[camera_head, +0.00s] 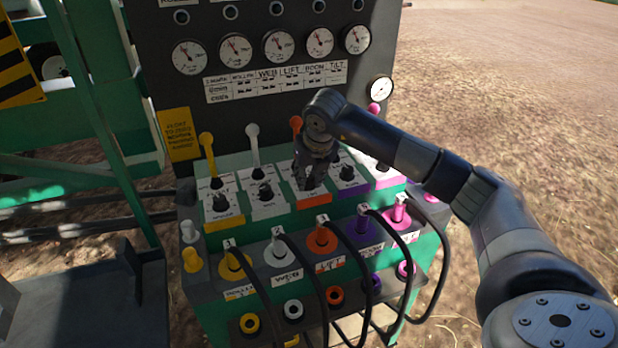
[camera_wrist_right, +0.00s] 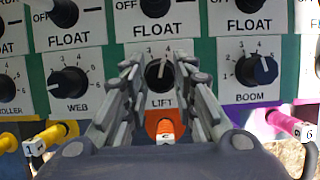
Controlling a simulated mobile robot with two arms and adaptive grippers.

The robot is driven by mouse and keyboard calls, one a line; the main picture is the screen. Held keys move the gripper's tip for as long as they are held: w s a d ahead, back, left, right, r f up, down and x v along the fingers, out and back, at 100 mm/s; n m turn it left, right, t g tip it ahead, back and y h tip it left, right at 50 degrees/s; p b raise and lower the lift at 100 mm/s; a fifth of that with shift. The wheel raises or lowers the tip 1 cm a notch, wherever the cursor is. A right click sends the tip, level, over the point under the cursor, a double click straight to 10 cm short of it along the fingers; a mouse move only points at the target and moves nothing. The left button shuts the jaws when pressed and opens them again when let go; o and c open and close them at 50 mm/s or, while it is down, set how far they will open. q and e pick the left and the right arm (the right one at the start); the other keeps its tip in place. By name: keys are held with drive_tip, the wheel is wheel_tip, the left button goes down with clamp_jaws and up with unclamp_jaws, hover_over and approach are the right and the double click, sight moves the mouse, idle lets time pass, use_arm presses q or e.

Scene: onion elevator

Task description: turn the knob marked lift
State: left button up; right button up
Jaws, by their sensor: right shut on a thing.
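The lift knob (camera_wrist_right: 157,71) is a black dial on a white plate with numbers around it and the word LIFT below. It sits in the column with the orange parts of the control panel. My right gripper (camera_wrist_right: 160,76) has its fingers on both sides of this knob and is shut on it. In the head view my right gripper (camera_head: 313,176) reaches down over the orange column and hides the knob. My left gripper is in neither view.
The web knob (camera_wrist_right: 69,83) and boom knob (camera_wrist_right: 257,70) flank the lift knob closely. Upright levers, such as the yellow one (camera_head: 208,155) and white one (camera_head: 254,145), stand behind the knobs. Black hoses (camera_head: 303,275) hang in front. Gauges (camera_head: 235,48) line the panel above.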

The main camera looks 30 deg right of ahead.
drive_tip(key=shift+m, duration=0.5)
drive_tip(key=o, duration=1.1)
drive_tip(key=shift+c, duration=0.2)
drive_tip(key=v, duration=1.2)
drive_tip(key=shift+w+a, duration=0.1)
